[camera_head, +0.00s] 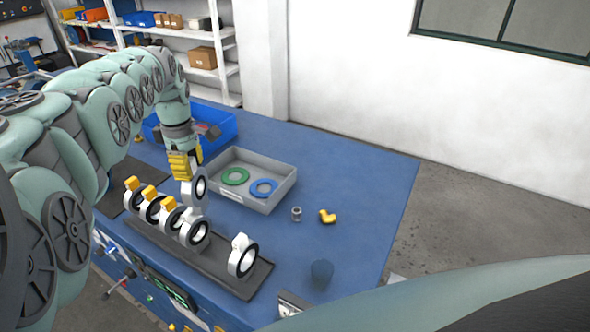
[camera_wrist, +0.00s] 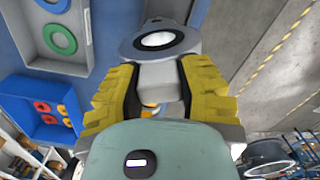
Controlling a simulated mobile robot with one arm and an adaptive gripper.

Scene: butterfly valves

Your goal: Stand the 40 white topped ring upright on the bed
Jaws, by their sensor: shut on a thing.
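My gripper (camera_head: 184,170) has yellow fingers and is shut on a ring with a dark inner lining (camera_head: 200,187). In the wrist view the ring (camera_wrist: 160,40) sticks out beyond the fingers (camera_wrist: 160,80), its neck between them. In the head view it hangs behind the row on the dark bed (camera_head: 222,283). On the bed stand several upright rings: yellow topped ones at the left, then a white topped ring (camera_head: 193,235) and, past a gap, another white topped ring (camera_head: 242,258). I cannot read any size mark.
A grey tray (camera_head: 270,203) holds a green ring (camera_head: 235,177) and a blue ring (camera_head: 263,188). A blue bin (camera_head: 228,127) stands behind. A metal fitting (camera_head: 296,214), a yellow elbow (camera_head: 327,216) and a dark blue piece (camera_head: 321,273) lie right of the bed. The table's right side is clear.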

